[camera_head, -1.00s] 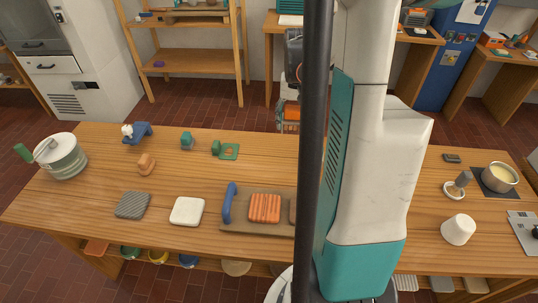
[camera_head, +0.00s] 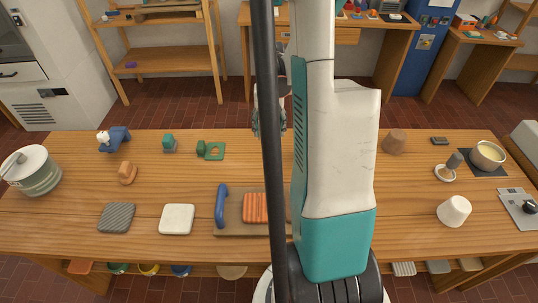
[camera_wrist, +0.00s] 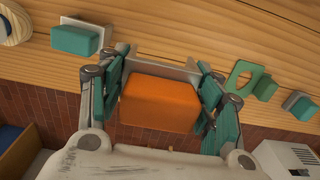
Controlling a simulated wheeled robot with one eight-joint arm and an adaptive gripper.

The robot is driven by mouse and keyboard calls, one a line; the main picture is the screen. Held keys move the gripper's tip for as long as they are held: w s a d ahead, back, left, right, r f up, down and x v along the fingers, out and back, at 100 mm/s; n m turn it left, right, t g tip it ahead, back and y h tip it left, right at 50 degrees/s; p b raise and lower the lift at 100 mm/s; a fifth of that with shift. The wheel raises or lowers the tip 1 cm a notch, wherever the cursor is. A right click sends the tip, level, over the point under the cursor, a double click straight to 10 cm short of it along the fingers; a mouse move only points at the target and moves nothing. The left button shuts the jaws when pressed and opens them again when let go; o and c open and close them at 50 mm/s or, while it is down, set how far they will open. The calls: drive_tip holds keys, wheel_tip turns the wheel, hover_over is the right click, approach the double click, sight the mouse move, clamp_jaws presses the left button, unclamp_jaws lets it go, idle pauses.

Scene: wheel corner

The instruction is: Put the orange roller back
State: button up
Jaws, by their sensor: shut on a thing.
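In the wrist view my gripper (camera_wrist: 160,85) is shut on an orange block-shaped thing (camera_wrist: 158,103), which I take to be the orange roller. Teal finger pads press on its left and right sides, and a pale grey plate shows at its far edge. In the head view my gripper (camera_head: 268,112) is partly hidden behind a dark pole and my arm, near the table's back edge. The held thing cannot be made out there.
The long wooden table (camera_head: 75,222) bears an orange knobbed piece (camera_head: 127,173), a white pad (camera_head: 177,219), a board with an orange ribbed block (camera_head: 255,207), and a green piece with a ring (camera_head: 213,150). A brown cup (camera_head: 394,141) stands at the back right.

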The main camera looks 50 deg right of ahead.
wheel_tip(320, 180, down, 12)
drive_tip(key=b, duration=0.3)
drive_tip(key=shift+r, duration=0.2)
drive_tip(key=shift+b, duration=0.3)
drive_tip(key=shift+f, duration=0.3)
drive_tip(key=o, duration=1.7)
drive_tip(key=shift+r, duration=0.1)
drive_tip(key=shift+o, duration=0.2)
drive_tip(key=shift+r, duration=0.1)
